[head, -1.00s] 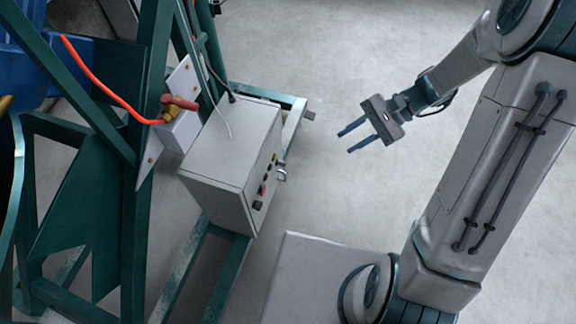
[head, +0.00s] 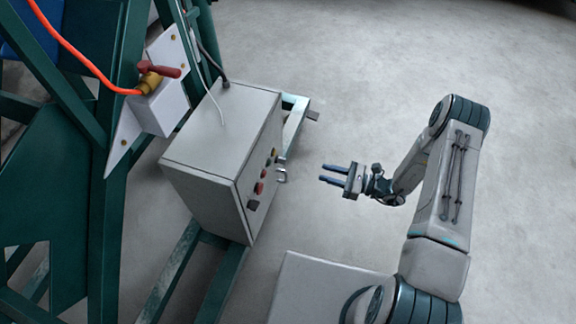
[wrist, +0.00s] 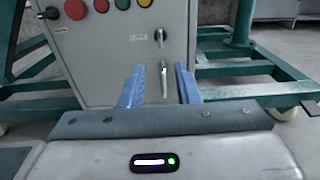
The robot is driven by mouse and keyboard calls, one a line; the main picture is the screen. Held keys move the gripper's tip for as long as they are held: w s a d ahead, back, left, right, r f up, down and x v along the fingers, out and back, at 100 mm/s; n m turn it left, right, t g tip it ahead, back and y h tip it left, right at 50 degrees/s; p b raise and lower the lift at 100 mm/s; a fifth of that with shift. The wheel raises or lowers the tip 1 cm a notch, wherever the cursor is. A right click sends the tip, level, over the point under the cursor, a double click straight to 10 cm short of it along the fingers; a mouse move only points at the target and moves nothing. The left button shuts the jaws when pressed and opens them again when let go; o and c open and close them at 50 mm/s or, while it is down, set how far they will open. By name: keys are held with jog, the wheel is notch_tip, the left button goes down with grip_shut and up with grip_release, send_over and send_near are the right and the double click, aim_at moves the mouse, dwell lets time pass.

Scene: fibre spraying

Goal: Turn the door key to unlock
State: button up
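The grey control box (head: 222,150) stands on a green frame, its front face turned to the right in the head view. In the wrist view the box's front panel (wrist: 120,60) fills the upper left. A small dark key-like knob in a round metal lock (wrist: 160,38) sits on it, above an upright metal door handle (wrist: 164,78). The handle also shows in the head view (head: 281,176). My gripper (head: 322,174) is open and empty, pointing at the panel, a short way to the right of it. In the wrist view its blue fingers (wrist: 158,82) lie either side of the handle's line, apart from it.
Red, yellow and green buttons (wrist: 75,9) are on the panel's upper left. A red-handled valve (head: 158,74) with an orange hose is mounted left of the box. Green frame beams (head: 170,272) run along the floor. Open concrete floor (head: 350,90) lies to the right.

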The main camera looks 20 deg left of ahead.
aim_at(281, 161)
jog(key=w+a+b, duration=0.1)
jog(key=a+b, duration=0.2)
jog(key=a, duration=1)
jog(key=shift+a, duration=0.35)
grip_shut()
